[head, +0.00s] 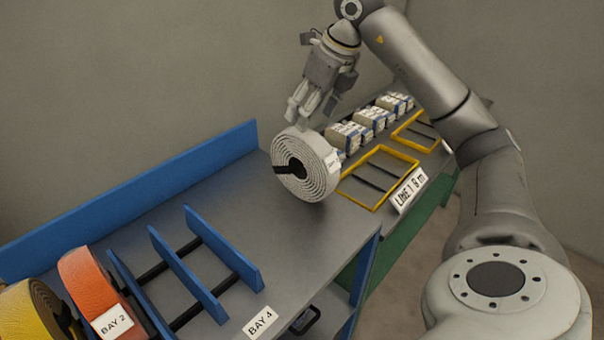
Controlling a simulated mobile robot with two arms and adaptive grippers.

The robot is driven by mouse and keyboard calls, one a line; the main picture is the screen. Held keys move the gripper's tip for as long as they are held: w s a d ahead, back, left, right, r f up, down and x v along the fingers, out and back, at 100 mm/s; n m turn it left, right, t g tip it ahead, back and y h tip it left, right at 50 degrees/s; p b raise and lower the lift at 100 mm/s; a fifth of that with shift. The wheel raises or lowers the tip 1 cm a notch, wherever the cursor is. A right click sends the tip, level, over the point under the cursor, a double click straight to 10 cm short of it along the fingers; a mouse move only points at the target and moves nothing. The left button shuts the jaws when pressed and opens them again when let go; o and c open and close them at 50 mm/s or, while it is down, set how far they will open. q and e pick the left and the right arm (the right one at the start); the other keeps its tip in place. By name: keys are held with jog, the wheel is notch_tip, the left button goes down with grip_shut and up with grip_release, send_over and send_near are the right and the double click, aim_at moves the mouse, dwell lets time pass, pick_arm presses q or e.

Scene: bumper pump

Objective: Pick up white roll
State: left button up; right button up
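The white roll (305,165) is a wound spiral coil with a black piece across its centre and a small label on its side. My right gripper (311,114) points down just above and behind the top of the roll. Its fingertips are at or close to the roll's upper rim, and I cannot tell whether they touch it or how far they are closed. My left gripper is out of view.
An orange roll (90,290) and a yellow roll (34,313) stand at the lower left. Blue dividers (186,273) with black bars are beside them, near the BAY 4 label (260,321). Yellow frames (378,204) and wrapped blocks (349,137) lie beyond the white roll. A blue wall (140,192) edges the bench.

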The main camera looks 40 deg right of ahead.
aim_at(299, 144)
jog(key=x, duration=0.6)
jog(key=shift+f, duration=0.2)
jog(key=p+x, duration=0.1)
jog(key=x, duration=0.4)
jog(key=shift+s+d, duration=0.1)
jog(key=shift+d, duration=0.05)
grip_shut()
jog(key=shift+r, duration=0.1)
